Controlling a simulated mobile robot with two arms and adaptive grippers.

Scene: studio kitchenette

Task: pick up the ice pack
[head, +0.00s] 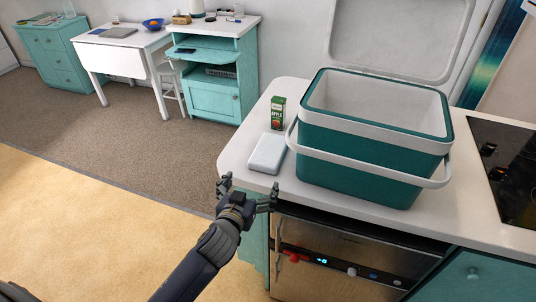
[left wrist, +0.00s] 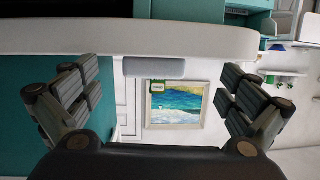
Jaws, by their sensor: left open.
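The ice pack (head: 267,154) is a pale blue-white slab lying flat on the white counter, near its left end and beside the cooler. In the left wrist view the ice pack (left wrist: 154,68) shows as a grey block at the counter edge, between and beyond the fingers. My left gripper (head: 248,188) is open and empty at the counter's front edge, just in front of the ice pack and apart from it. Its spread fingers also frame the left wrist view (left wrist: 158,88). My right gripper is not in view.
A teal cooler (head: 366,165) with its lid open and handle lowered stands right of the ice pack. A green apple juice carton (head: 278,113) stands behind the pack. A dark cooktop (head: 508,165) is at the far right. An appliance (head: 345,262) sits under the counter (head: 236,150).

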